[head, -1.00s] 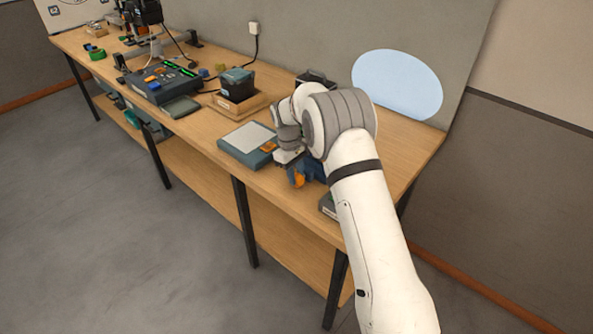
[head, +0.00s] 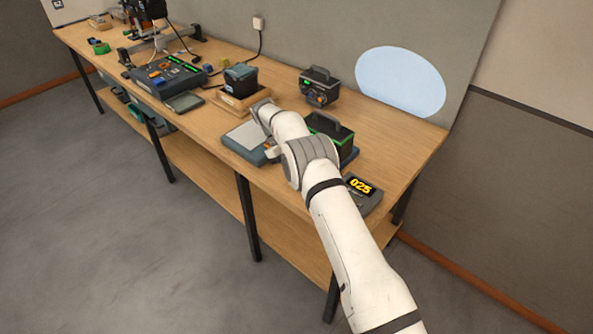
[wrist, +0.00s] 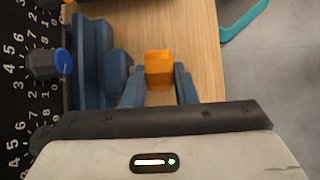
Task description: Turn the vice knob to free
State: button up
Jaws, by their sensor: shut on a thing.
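In the wrist view an orange knob (wrist: 159,70) sits between the two blue-grey fingers of my gripper (wrist: 159,87), which are shut on it. A dark blue body with a round boss, which looks like the vice (wrist: 92,60), stands just left of the fingers. In the head view my arm covers the gripper, and I cannot make out the vice or the orange knob. How far the knob is turned cannot be told.
Left in the wrist view is a black numbered panel (wrist: 18,100) with a blue-capped knob (wrist: 47,65). The head view shows a green-edged case (head: 330,128), a 025 display unit (head: 361,187), a flat grey-topped unit (head: 245,137) and a wooden tray (head: 238,104) around my arm.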

dwell(0.3)
jog(key=o, duration=0.7)
jog(key=shift+r, duration=0.1)
